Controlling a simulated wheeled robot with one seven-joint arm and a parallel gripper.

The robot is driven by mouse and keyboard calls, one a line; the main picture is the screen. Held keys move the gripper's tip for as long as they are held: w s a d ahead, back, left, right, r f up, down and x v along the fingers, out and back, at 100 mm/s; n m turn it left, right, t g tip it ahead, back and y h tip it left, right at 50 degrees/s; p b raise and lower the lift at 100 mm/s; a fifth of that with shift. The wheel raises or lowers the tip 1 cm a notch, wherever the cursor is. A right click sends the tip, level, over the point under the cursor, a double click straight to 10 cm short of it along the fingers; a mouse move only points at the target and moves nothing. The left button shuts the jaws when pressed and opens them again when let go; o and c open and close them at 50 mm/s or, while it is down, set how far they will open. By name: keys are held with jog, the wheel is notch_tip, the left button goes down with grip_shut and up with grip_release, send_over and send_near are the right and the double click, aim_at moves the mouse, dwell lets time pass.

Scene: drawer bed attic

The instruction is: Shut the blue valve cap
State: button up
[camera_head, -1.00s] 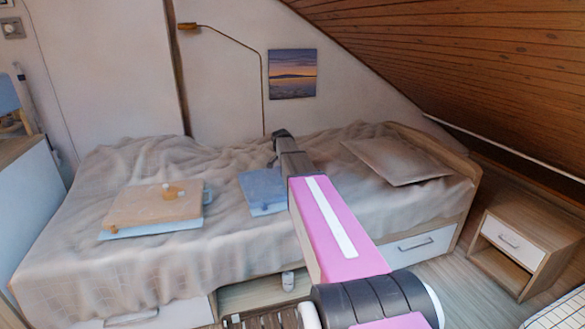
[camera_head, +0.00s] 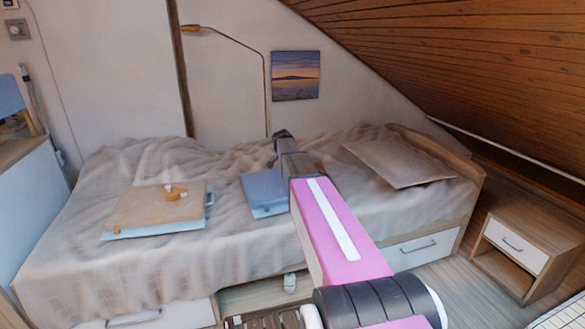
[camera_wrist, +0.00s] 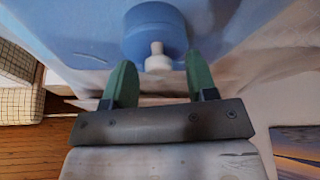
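The blue valve cap (camera_wrist: 155,32) is a round blue piece with a pale stem (camera_wrist: 157,58) pointing towards my gripper; whether it is open or shut I cannot tell. It sits on a light blue surface (camera_wrist: 232,22) in the wrist view. My gripper (camera_wrist: 159,68) is open, its two green fingers apart with the stem just beyond and between their tips. Nothing is between the fingers. In the head view, a flat blue item (camera_head: 262,190) lies on the bed beside my arm, partly hidden by it. The cap cannot be made out there.
The bed (camera_head: 250,240) has a rumpled beige blanket. A nightstand (camera_head: 525,240) stands right of the bed, below the sloping wooden ceiling (camera_head: 470,60).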

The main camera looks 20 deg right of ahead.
jog(key=v, duration=1)
jog(key=shift+r, duration=0.4)
jog(key=shift+s+a, duration=0.1)
jog(key=shift+a, duration=0.05)
